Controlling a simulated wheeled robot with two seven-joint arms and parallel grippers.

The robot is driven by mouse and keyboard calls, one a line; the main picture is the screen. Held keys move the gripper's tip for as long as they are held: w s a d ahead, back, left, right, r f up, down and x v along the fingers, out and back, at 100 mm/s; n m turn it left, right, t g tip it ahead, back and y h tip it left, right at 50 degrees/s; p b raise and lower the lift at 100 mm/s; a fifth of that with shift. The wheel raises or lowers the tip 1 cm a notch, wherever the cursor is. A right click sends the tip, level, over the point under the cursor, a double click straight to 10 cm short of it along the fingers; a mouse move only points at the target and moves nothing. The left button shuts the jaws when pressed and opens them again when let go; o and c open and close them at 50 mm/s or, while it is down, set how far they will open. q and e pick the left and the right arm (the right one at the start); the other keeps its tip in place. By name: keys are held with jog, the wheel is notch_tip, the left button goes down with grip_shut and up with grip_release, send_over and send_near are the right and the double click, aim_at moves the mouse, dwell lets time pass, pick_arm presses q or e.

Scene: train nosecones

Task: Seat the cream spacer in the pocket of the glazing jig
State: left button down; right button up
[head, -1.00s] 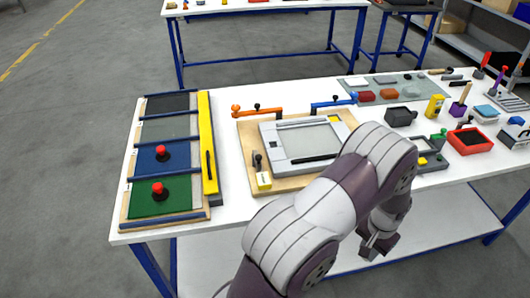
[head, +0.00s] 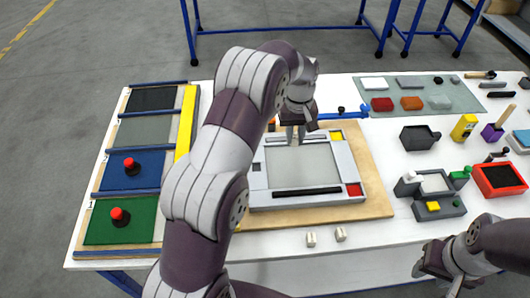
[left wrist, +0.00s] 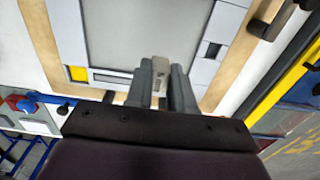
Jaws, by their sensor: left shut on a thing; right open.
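The glazing jig is a grey frame (head: 258,197) around a pale pane, on a wooden board. It has a yellow corner, a red corner, a black bar and a small dark recess (head: 256,167) at its left side, also visible in the left wrist view (left wrist: 213,50). My left gripper (head: 295,135) is over the frame's far edge. In the left wrist view it (left wrist: 161,88) is shut on the cream spacer (left wrist: 160,72), a small marked block. I cannot tell whether the spacer touches the frame. My right gripper (head: 432,268) is open and empty near the table's front edge.
Two small cream blocks (head: 310,239) (head: 340,234) stand at the table's front edge. A blue clamp (head: 345,115) is behind the jig. A panel rack with red knobs (head: 120,215) lies left; a grey fixture (head: 437,195) and red bin (head: 499,179) stand right.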

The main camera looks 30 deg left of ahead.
pick_arm(q)
notch_tip(320, 180, down, 3)
jog(key=s+a+b, duration=0.2)
jog(key=a, duration=0.1)
jog(key=p, duration=0.2)
send_over(256, 170)
jog(key=f, duration=0.3)
jog(key=shift+w+d, duration=0.15)
jog(key=shift+d, duration=0.05)
jog(key=f, duration=0.1)
jog(key=f+p, duration=0.1)
jog(key=f, duration=0.1)
jog(key=shift+s+f, duration=0.2)
jog(key=shift+f, duration=0.05)
jog(key=shift+s+f, duration=0.15)
jog(key=shift+f, duration=0.2)
jog(key=c, duration=1)
grip_release()
jog(key=shift+f, duration=0.1)
jog(key=shift+w+a, duration=0.1)
jog(key=shift+w, duration=0.1)
pick_arm(e)
jog(key=shift+s+f, duration=0.2)
jog(key=shift+s, duration=0.2)
